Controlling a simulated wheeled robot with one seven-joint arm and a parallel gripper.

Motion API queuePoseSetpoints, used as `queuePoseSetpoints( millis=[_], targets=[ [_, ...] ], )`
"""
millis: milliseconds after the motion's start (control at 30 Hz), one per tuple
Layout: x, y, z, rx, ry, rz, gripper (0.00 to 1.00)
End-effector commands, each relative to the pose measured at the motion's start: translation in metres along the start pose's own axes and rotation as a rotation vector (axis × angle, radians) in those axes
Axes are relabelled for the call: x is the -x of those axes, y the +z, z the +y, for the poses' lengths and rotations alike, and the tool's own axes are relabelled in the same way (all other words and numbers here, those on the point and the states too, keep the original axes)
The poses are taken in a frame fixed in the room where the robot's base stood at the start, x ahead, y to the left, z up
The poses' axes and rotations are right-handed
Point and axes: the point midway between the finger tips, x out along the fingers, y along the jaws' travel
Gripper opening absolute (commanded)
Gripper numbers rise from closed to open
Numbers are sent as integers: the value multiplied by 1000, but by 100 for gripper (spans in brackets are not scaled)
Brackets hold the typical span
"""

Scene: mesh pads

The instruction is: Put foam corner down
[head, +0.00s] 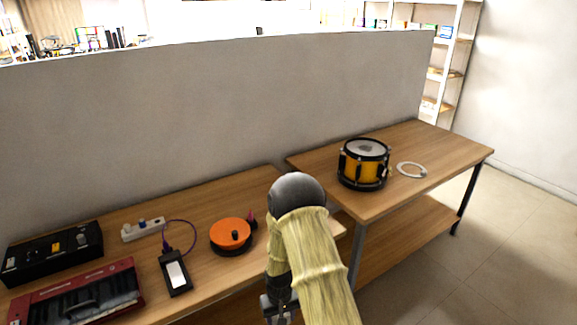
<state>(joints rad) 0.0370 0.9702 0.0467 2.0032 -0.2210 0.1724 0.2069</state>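I cannot make out a foam corner in the head view. My arm, in a pale yellow sleeve with a dark grey rounded joint, rises in the lower middle in front of the tables. A small grey metal part of my arm shows at the bottom edge beside the sleeve. My gripper's fingers are not visible, so whether it holds anything is hidden.
The left table (205,281) carries a red keyboard (75,299), black box (52,252), power strip (143,229), black device (175,273) and orange disc (231,234). The right table (437,150) holds a yellow drum (364,165) and white ring (411,169). A grey partition (210,115) stands behind.

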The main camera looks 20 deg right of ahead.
Motion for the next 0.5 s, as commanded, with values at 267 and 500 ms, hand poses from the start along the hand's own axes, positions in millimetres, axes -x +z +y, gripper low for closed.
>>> queuePoseSetpoints(
  millis=[267, 500],
  targets=[
    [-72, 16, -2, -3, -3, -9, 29],
    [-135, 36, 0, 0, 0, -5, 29]
  ],
)
